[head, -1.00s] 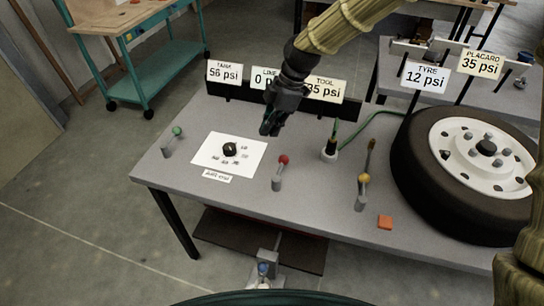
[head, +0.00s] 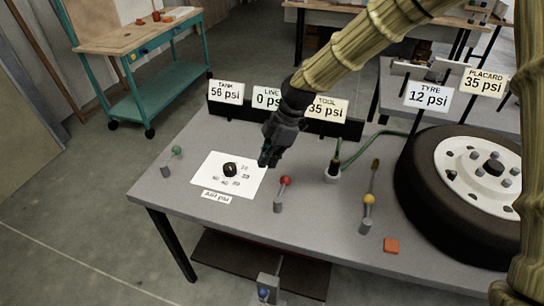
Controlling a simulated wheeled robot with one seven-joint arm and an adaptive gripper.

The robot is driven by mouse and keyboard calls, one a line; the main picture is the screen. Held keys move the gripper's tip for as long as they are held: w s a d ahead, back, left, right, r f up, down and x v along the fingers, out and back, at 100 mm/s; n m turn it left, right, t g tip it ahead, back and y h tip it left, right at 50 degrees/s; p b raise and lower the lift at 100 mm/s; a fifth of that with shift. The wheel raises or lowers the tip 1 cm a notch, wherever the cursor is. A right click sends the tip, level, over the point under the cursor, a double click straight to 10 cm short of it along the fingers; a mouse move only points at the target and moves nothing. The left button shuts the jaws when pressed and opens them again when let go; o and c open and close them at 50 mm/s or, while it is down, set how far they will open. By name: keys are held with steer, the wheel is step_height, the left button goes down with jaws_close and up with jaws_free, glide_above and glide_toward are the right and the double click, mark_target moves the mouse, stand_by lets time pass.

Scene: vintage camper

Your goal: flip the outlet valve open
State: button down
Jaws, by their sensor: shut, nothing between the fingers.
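Several small valve levers with coloured ball knobs stand on the grey bench (head: 320,232). The green-knobbed lever (head: 176,151) is at the left, the red-knobbed lever (head: 285,181) near the middle, and the yellow-knobbed lever (head: 369,200) to the right. A blue-knobbed one (head: 263,293) sits low below the front edge. No readable label shows which is the outlet valve. My gripper (head: 268,161) is shut and empty, pointing down above the bench. In the picture it lies between the black dial and the red knob, apart from the red knob.
A black dial (head: 230,169) sits on a white card. Signs behind read TANK 56 psi (head: 227,91), LINE 0 psi (head: 266,98) and TOOL 35 psi (head: 327,107). A tyre (head: 425,190) fills the right end. An orange block (head: 391,246) lies near the front edge.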

steer(key=p+x, duration=0.1)
steer(key=x, duration=0.5)
steer(key=shift+a+f, duration=0.2)
steer(key=shift+f, duration=0.2)
steer(key=d, duration=0.1)
steer(key=d+p, duration=0.1)
steer(key=shift+w+d+f+p, duration=0.3)
steer(key=shift+w+d, duration=0.05)
steer(key=shift+d, duration=0.05)
steer(key=shift+w+d+f, duration=0.15)
steer(key=shift+d+f, duration=0.05)
steer(key=shift+d, duration=0.2)
steer(key=shift+d, duration=0.25)
steer(key=shift+d+m, duration=0.1)
steer(key=shift+m, duration=0.3)
